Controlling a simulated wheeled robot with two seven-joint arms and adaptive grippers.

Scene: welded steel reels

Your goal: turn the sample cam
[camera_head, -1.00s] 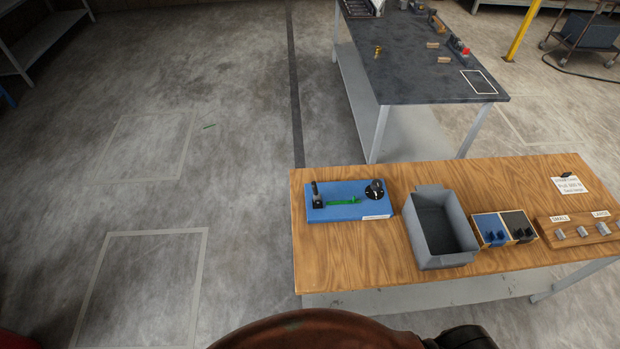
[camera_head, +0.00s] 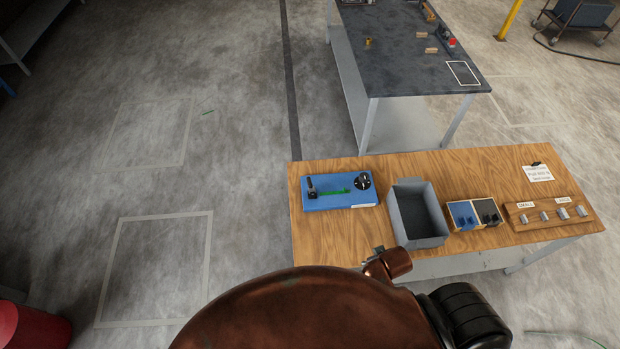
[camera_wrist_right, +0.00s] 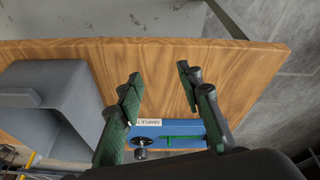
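The sample cam fixture is a blue base (camera_head: 330,200) on the left part of the wooden table in the head view. It carries a round black knob (camera_head: 362,181) at its right, a green bar (camera_head: 334,191) along its middle and a black upright clamp (camera_head: 311,187) at its left. In the right wrist view the blue base (camera_wrist_right: 186,131) shows low in the picture, beyond the fingers and partly hidden by them, with the black knob (camera_wrist_right: 140,141) near the left finger. My right gripper (camera_wrist_right: 158,75) is open, with nothing between its fingertips. My left gripper is in neither view.
A grey bin (camera_head: 425,240) stands right of the fixture and is large at left in the wrist view (camera_wrist_right: 55,75). Blue and black small bins (camera_head: 463,215) and a wooden peg block (camera_head: 520,217) lie farther right. A dark-topped table (camera_head: 400,70) stands behind.

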